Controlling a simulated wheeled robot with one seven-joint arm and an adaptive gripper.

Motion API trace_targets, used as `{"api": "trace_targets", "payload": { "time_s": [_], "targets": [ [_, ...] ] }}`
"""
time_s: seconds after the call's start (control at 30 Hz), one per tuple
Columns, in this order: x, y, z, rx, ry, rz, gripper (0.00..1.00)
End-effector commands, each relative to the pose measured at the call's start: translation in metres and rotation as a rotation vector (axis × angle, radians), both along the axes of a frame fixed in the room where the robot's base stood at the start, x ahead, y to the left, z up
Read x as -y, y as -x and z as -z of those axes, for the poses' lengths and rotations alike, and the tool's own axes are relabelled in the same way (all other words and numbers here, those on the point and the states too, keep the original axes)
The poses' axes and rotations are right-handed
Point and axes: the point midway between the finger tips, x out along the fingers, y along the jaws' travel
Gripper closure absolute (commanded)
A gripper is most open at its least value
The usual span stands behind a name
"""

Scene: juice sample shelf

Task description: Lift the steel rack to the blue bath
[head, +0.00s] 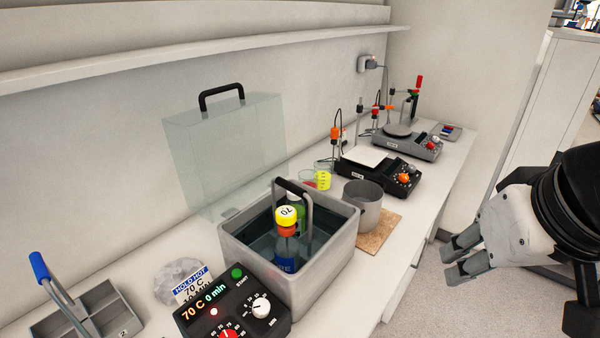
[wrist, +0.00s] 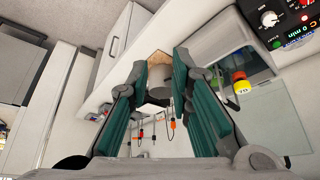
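A steel rack with an upright loop handle and black grip (head: 292,187) stands in a grey square bath (head: 330,272) of dark water. A bottle with a yellow cap (head: 287,217) marked 70 and a green bottle (head: 299,212) are at the rack. The yellow cap also shows in the wrist view (wrist: 241,83). A divided grey metal holder (head: 95,308) with a blue-gripped handle (head: 39,267) is at the lower left, cut off by the frame. No clearly blue bath shows. My gripper (head: 456,259) is open and empty, right of the bench; its fingers (wrist: 160,70) are apart.
A control box (head: 235,318) reading 70 C fronts the bath. A steel pot (head: 365,205) stands on a cork mat (head: 376,238) right of it. A clear lid (head: 225,150) is behind. Hotplates (head: 380,172) stand farther along. A shelf (head: 200,62) runs above.

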Motion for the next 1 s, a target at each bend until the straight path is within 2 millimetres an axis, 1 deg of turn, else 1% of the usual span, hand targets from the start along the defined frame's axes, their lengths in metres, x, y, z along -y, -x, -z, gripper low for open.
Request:
{"api": "trace_targets", "payload": {
  "time_s": [0.07, 0.17, 0.27, 0.37, 0.57, 0.7, 0.77, 0.9, 1.0],
  "targets": [
    [0.0, 0.0, 0.0, 0.0, 0.0, 0.0, 0.8],
    [-0.001, -0.001, -0.001, -0.001, 0.001, -0.004, 0.61],
    [-0.004, -0.01, -0.005, -0.003, 0.007, -0.035, 0.61],
    [-0.013, -0.028, -0.013, -0.008, 0.02, -0.1, 0.61],
    [-0.044, -0.084, -0.03, -0.016, 0.064, -0.286, 0.61],
    [-0.073, -0.123, -0.036, -0.016, 0.098, -0.42, 0.61],
    [-0.087, -0.139, -0.037, -0.015, 0.114, -0.476, 0.61],
    [-0.124, -0.176, -0.034, -0.013, 0.152, -0.607, 0.61],
    [-0.149, -0.197, -0.029, -0.011, 0.176, -0.689, 0.61]
  ]
}}
